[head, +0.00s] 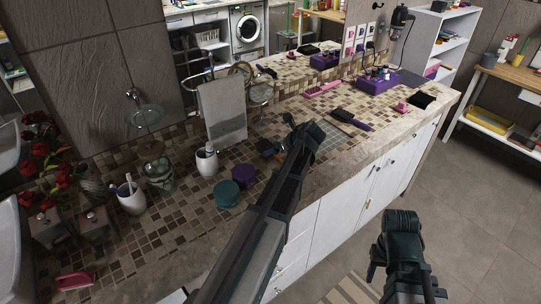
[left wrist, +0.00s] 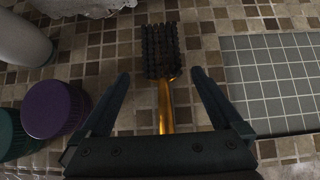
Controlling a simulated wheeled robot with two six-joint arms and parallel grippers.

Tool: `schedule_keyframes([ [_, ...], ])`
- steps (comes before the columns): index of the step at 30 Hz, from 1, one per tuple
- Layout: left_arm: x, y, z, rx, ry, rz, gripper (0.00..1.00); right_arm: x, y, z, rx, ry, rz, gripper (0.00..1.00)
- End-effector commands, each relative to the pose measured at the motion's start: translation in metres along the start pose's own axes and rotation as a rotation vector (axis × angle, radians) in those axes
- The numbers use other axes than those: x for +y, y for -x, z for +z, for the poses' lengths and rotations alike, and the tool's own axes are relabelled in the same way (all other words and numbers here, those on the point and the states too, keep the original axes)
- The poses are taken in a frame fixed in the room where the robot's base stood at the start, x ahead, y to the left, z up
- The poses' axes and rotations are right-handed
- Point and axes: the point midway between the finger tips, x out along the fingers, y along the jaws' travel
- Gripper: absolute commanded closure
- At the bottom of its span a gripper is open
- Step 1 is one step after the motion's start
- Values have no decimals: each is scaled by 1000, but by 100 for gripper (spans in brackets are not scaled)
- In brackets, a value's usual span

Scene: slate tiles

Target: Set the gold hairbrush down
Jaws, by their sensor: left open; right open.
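The gold hairbrush (left wrist: 166,105) lies on the tiled counter in the left wrist view, with dark bristles up and its head pointing away from me. My left gripper (left wrist: 163,78) is open, with one finger on each side of the brush and clear gaps to both. My palm hides the handle's near end. In the head view the brush (head: 267,148) shows only partly beside my left arm, which hides most of the left gripper. My right gripper (head: 401,222) is empty, out over the floor in front of the cabinets.
A grey gridded mat (left wrist: 275,85) lies right of the brush. Purple (head: 243,176) and teal (head: 226,193) round containers and a white cup (head: 207,160) stand left of it. A dark brush (head: 350,119) and pink brush (head: 323,90) lie farther right.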

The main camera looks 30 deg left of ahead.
Motion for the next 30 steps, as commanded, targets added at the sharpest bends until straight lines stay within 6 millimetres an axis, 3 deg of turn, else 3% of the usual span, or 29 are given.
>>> schedule_keyframes([
  [10,-4,-46,-4,0,1,0,0,-3,-35,-2,0,0,0,50],
  [19,-2,-50,-1,0,0,0,0,-3,-35,-2,0,0,0,50],
  [30,-2,-50,-1,0,0,0,67,-3,-35,-2,0,0,0,50],
])
